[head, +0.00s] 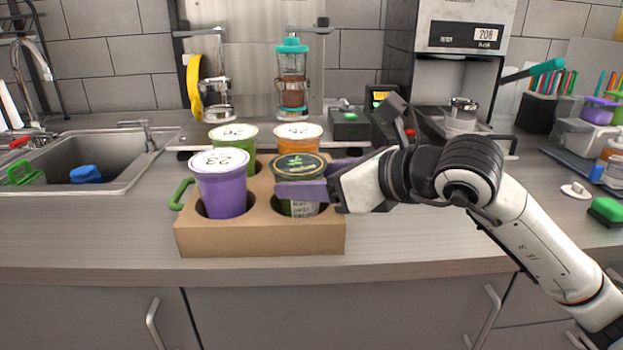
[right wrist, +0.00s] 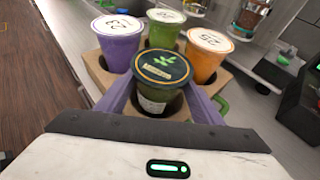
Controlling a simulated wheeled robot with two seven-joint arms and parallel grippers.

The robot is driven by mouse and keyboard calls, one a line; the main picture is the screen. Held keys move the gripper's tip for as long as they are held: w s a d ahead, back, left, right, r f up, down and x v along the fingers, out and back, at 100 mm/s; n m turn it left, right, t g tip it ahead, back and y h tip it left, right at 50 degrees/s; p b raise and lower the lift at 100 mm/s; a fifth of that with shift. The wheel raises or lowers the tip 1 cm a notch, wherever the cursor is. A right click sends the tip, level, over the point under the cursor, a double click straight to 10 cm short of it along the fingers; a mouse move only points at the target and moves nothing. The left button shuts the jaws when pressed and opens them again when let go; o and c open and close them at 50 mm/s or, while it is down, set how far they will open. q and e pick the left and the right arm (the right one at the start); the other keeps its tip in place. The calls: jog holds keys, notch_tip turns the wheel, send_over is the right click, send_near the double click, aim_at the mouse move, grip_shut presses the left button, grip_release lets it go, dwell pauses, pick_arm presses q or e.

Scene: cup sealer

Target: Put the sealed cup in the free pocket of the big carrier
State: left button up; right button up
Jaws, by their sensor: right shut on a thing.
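The big carrier (head: 260,243) is a cardboard tray on the counter with its pockets in two rows. A purple cup (head: 222,190) stands in its front left pocket, a green cup (head: 249,139) at the back left and an orange cup (head: 299,137) at the back right. The sealed cup (head: 300,166), green with a dark printed lid, is upright in the front right pocket; its lid shows in the right wrist view (right wrist: 162,66). My right gripper (head: 312,187) is shut on it, purple fingers on either side. Whether its base touches the pocket floor is hidden. My left gripper is out of view.
A green handle (head: 180,194) sticks out at the carrier's left side. A sink (head: 85,160) is at the left. A sealing machine (head: 462,90) and a blender-like press (head: 292,80) stand behind. The counter in front of the carrier is a narrow clear strip.

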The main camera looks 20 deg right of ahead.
jog(key=o, duration=1.4)
jog(key=shift+s+d+r, duration=0.1)
jog(key=shift+b+v, duration=0.95)
jog(key=shift+v, duration=4.95)
